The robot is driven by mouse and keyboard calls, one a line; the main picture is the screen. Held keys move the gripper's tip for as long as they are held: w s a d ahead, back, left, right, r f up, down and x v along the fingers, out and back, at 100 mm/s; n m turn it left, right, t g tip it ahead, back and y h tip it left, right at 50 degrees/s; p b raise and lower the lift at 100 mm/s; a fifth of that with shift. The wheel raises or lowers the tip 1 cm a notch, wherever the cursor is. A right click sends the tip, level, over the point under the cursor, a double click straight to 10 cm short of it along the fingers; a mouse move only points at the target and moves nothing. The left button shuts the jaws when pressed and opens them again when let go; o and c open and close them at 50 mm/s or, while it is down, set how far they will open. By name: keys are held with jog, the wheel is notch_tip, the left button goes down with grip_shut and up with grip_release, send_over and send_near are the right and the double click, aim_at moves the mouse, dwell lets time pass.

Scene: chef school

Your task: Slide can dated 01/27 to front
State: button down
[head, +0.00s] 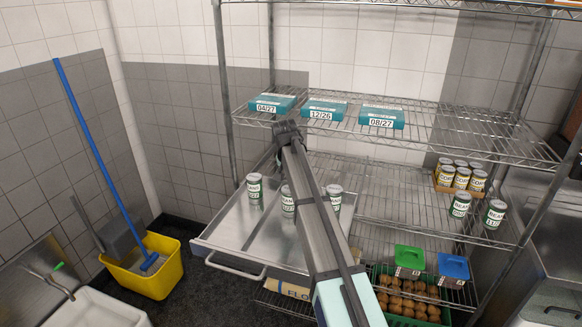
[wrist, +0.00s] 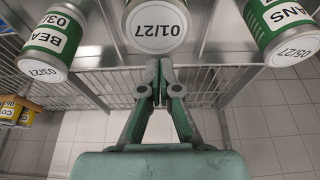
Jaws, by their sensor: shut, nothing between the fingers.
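The can dated 01/27 (wrist: 157,22) has its white lid at the top middle of the wrist view. My gripper (wrist: 160,68) is shut and empty, with its fingertips just below that lid in the picture; I cannot tell if they touch it. A green and white bean can dated 03/27 (wrist: 51,43) is to the left, and one dated 05/27 (wrist: 284,30) to the right. In the head view several cans stand on the pulled-out metal drawer (head: 229,231). The middle can (head: 287,205) is partly covered by my arm. My gripper's fingers are hidden there.
Teal dated boxes (head: 326,111) lie on the wire shelf above. A box of yellow cans (head: 461,177) and two loose bean cans (head: 495,215) stand at right. A green crate (head: 411,302) is below. A yellow mop bucket (head: 158,270) stands left on the floor.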

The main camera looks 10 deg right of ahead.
jog(key=shift+x, duration=0.9)
jog(key=s+a, duration=0.4)
jog(key=s, duration=0.4)
jog(key=s+a, duration=0.5)
jog(key=s, duration=0.4)
jog(key=shift+a+r, duration=0.1)
